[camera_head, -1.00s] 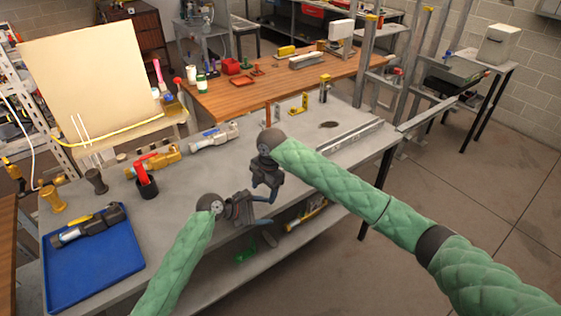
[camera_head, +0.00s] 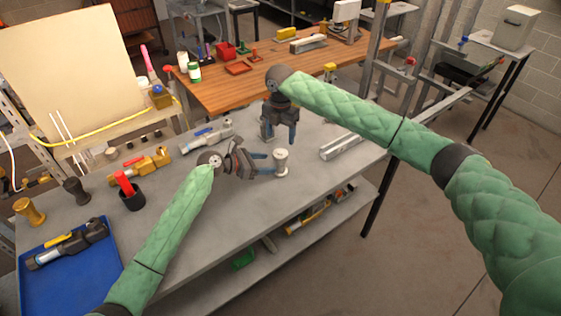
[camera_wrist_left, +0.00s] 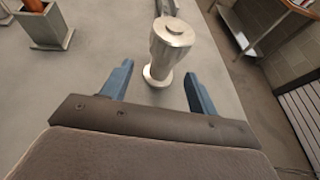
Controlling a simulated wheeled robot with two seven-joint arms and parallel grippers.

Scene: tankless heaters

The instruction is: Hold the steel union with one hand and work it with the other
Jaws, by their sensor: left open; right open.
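The steel union (camera_head: 281,160) is a pale metal piece with a wide top and a narrower body, standing upright on the grey bench. It also shows in the left wrist view (camera_wrist_left: 168,48), just past the fingertips. My left gripper (camera_head: 270,163) is open and points right at the union, with its blue fingers beside it; in the left wrist view the fingers (camera_wrist_left: 158,82) are wide apart with the union's base near the gap between them. My right gripper (camera_head: 281,134) is open and points down, behind the union and above the bench, apart from it.
A blue tray (camera_head: 98,292) with a grey fitting is at the bench's left. A black cup with a red-handled item (camera_head: 131,196), a brass valve (camera_head: 139,166) and a grey valve (camera_head: 208,137) stand further back. A metal rail (camera_head: 347,143) lies at right. The bench front is clear.

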